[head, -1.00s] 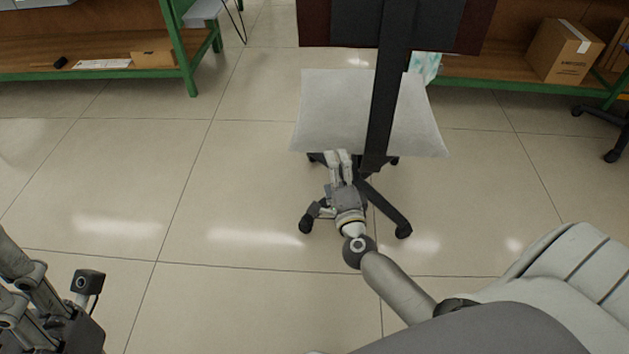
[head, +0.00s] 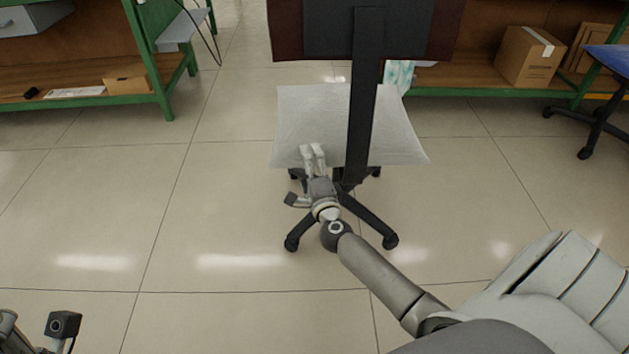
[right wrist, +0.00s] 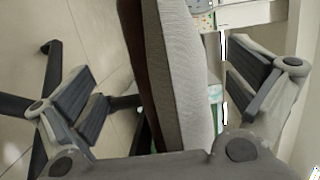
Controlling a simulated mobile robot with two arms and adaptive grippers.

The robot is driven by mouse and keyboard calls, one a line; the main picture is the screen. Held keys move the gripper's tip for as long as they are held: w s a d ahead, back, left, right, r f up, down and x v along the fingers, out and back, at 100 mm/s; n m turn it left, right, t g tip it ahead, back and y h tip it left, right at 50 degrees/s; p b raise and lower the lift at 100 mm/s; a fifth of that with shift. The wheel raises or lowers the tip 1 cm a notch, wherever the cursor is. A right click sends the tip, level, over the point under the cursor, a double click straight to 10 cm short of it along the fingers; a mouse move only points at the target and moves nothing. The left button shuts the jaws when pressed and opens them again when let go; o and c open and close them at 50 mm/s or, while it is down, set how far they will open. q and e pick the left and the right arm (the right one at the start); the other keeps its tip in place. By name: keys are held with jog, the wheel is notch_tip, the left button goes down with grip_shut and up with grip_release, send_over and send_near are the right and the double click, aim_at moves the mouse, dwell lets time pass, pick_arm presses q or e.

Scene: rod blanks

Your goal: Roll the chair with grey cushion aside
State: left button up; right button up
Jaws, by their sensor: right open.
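The chair's light grey cushion (head: 310,115) is in the middle of the head view, with its dark back post (head: 362,110), dark backrest (head: 345,30) and castor base (head: 368,220). My right gripper (head: 312,155) is at the cushion's near edge, left of the post. In the right wrist view the cushion's edge (right wrist: 185,75) lies between the spread fingers of my right gripper (right wrist: 165,88), with room visible on both sides. A small part of my left gripper (head: 8,325) shows at the lower left corner; its fingertips are cut off.
A green-framed shelf (head: 168,100) stands at the back left. Another shelf (head: 470,82) with a cardboard box (head: 525,57) stands behind the chair on the right. A blue-seated chair (head: 608,60) is at the far right. The tiled floor left of the chair is clear.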

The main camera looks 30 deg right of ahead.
jog(key=shift+b+x, duration=0.4)
jog(key=shift+x, duration=1.35)
jog(key=shift+c, duration=0.3)
jog(key=shift+a, duration=0.1)
jog(key=c, duration=1.9)
